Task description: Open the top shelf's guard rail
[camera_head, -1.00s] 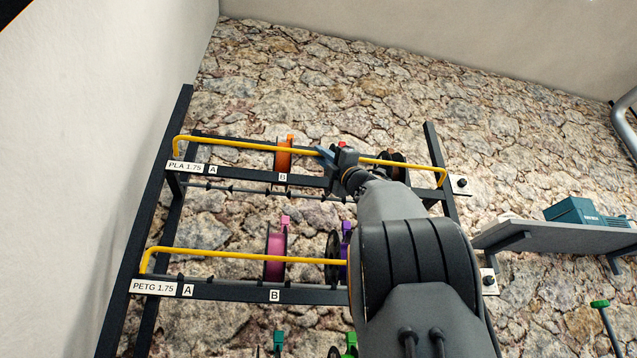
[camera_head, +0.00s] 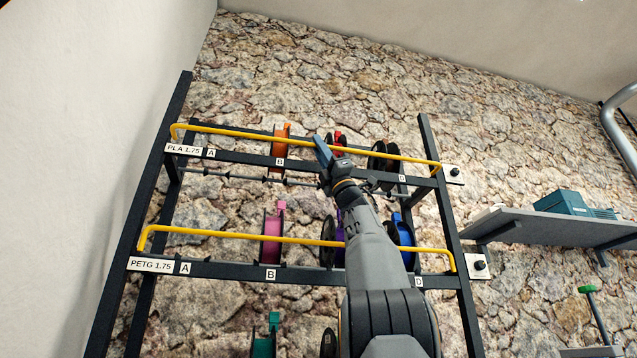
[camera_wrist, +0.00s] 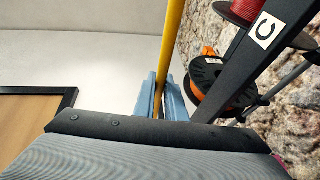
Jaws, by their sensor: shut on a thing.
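The top shelf's yellow guard rail (camera_head: 230,133) runs across the front of the shelf marked PLA 1.75 (camera_head: 183,149), a little above its dark front bar. My gripper (camera_head: 322,149) is at the rail right of its middle, between the B label and the D label. In the wrist view the rail (camera_wrist: 175,40) passes between the blue fingers of my gripper (camera_wrist: 161,88), which are shut on it. The exact contact is partly hidden by my wrist housing.
Orange (camera_head: 280,148), red (camera_head: 338,139) and black (camera_head: 382,158) spools stand behind the rail. A lower yellow rail (camera_head: 220,234) crosses the PETG shelf. A knob plate (camera_head: 454,173) sits at the rack's right post. A grey wall shelf (camera_head: 520,226) is farther right.

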